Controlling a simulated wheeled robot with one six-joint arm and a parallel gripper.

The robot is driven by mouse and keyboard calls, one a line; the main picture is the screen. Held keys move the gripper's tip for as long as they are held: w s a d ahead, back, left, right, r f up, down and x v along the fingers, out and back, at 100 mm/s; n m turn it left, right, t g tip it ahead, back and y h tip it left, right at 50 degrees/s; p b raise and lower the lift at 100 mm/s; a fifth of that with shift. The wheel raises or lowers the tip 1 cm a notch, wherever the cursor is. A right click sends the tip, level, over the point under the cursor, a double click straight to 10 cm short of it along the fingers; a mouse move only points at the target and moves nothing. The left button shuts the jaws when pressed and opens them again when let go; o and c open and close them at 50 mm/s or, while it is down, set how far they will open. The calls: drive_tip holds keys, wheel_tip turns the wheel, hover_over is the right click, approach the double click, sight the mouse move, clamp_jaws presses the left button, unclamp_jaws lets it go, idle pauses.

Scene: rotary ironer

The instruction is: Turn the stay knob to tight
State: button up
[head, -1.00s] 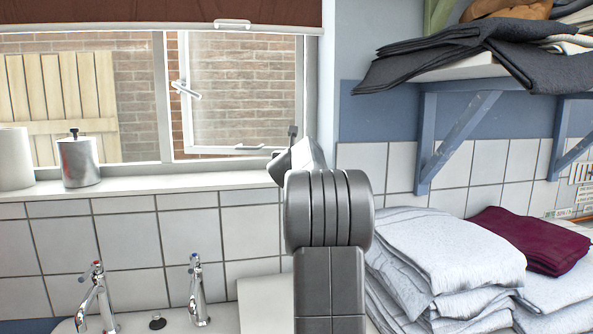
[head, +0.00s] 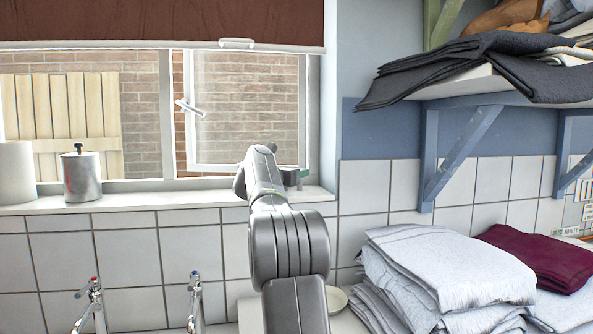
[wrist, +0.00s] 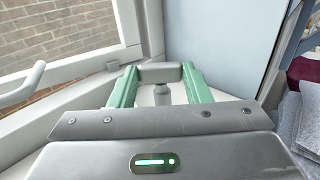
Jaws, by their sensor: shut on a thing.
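The stay knob (wrist: 160,72) is a dark grey crossbar on a lighter grey post, low in the window's right corner in the wrist view. My gripper (wrist: 160,82) has one green finger at each end of the crossbar and is shut on it. The crossbar lies level across the wrist picture. In the head view my gripper (head: 291,178) is at the right end of the window sill, and my own wrist hides most of the knob. I see no marks showing tight or loose.
The window casement (head: 250,110) is behind my gripper, with a white handle (head: 190,107) at its left. A metal canister (head: 81,176) and white roll (head: 15,176) stand on the sill (head: 150,200). Folded towels (head: 440,265) are piled at right, under a bracketed shelf (head: 455,88).

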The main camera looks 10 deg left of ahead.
drive_tip(key=m+g+h+p, duration=0.1)
drive_tip(key=h+p, duration=0.1)
drive_tip(key=m+g+h+p, duration=0.1)
drive_tip(key=m+h+p, duration=0.1)
drive_tip(key=p, duration=0.1)
drive_tip(key=a+m+g+h+p, duration=0.1)
drive_tip(key=p, duration=0.1)
drive_tip(key=shift+w+r+g+h+p, duration=0.2)
drive_tip(key=shift+w+g+h+p, duration=0.1)
drive_tip(key=shift+g+h+p, duration=0.1)
drive_tip(key=m+g+h+p, duration=0.2)
drive_tip(key=p, duration=0.2)
drive_tip(key=shift+w, duration=0.15)
drive_tip(key=shift+f+m+g+p, duration=0.2)
drive_tip(key=shift+m+g+p, duration=0.2)
drive_tip(key=shift+g+p, duration=0.1)
drive_tip(key=o, duration=1)
drive_tip(key=shift+a, duration=0.1)
drive_tip(key=b+v, duration=0.2)
drive_tip(key=v, duration=1.1)
drive_tip(key=shift+s+a+f, duration=0.15)
drive_tip(key=shift+s+a, duration=0.05)
drive_tip(key=shift+a, duration=0.15)
drive_tip(key=shift+c, duration=0.4)
